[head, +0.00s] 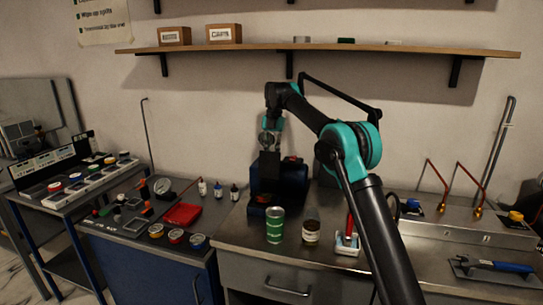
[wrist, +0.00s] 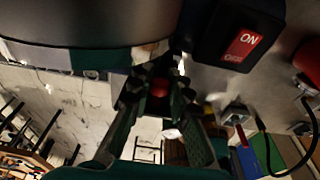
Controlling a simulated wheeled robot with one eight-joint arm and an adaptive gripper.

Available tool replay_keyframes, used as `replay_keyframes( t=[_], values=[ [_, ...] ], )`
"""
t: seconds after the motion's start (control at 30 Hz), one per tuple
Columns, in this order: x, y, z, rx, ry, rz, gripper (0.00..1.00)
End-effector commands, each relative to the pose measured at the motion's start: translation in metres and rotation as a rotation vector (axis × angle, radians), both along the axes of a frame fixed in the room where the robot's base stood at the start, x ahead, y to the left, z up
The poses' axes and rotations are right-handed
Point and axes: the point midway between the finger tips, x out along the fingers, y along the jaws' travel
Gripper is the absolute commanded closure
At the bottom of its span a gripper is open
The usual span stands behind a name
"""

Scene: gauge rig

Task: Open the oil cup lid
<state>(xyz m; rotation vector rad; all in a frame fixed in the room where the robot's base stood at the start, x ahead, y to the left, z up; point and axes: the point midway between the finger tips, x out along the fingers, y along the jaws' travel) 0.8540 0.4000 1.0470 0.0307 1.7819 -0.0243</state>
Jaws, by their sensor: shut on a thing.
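My gripper (head: 269,147) points down at the dark blue machine (head: 290,183) at the back of the bench. In the wrist view my gripper (wrist: 158,78) has its two fingers close together around a small dark red part (wrist: 159,88). This part may be the oil cup lid, but it is dim and mostly hidden, so I cannot tell whether it is raised. The fingertips are close beside a large grey rounded body (wrist: 75,25). The oil cup itself is not clearly visible in either view.
A green can (head: 275,226), a brown bottle (head: 311,230) and a red-handled tool (head: 349,232) stand in front of the machine. A shelf (head: 330,54) runs above.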

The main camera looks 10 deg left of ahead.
Motion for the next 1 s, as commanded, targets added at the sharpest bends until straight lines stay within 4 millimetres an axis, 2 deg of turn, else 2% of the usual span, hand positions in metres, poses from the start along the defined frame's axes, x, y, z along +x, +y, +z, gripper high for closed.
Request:
replay_keyframes(
  t=[0.47,0.5,0.63,1.0],
  values=[
    [0.0013,-0.0001,-0.0017,-0.001,0.008,-0.001,1.00],
    [0.0013,-0.0001,-0.0017,-0.001,0.008,-0.001,0.78],
    [0.0011,0.0000,-0.0014,-0.001,0.008,0.000,0.61],
    [0.0000,0.0000,-0.0003,-0.001,0.003,0.000,0.60]
  ],
)
